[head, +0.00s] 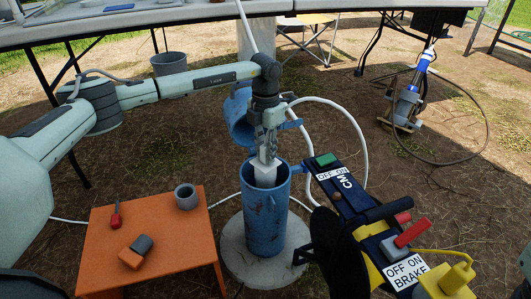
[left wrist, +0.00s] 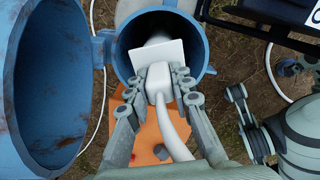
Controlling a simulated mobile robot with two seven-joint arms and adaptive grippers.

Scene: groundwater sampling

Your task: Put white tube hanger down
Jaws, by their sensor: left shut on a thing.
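My left gripper (head: 266,155) is above the blue well pipe (head: 265,225) and points down. It is shut on the white tube hanger (head: 265,174), a white block with a flat plate. In the left wrist view the plate of the hanger (left wrist: 155,54) lies across part of the dark pipe mouth, between the fingertips (left wrist: 158,76). I cannot tell whether it touches the rim. A white tube (left wrist: 172,130) runs from the hanger toward the camera. The pipe's blue lid (head: 240,117) is swung open. A jointed part that may be my right gripper shows at the right of the wrist view.
An orange side table (head: 150,263) holds a red-handled tool (head: 116,214), a grey ring (head: 186,196) and an orange-grey block (head: 134,252). A control box (head: 340,185) with switches stands right of the pipe. A tabletop (head: 130,27) crosses behind. White tubing (head: 345,110) loops near the gripper.

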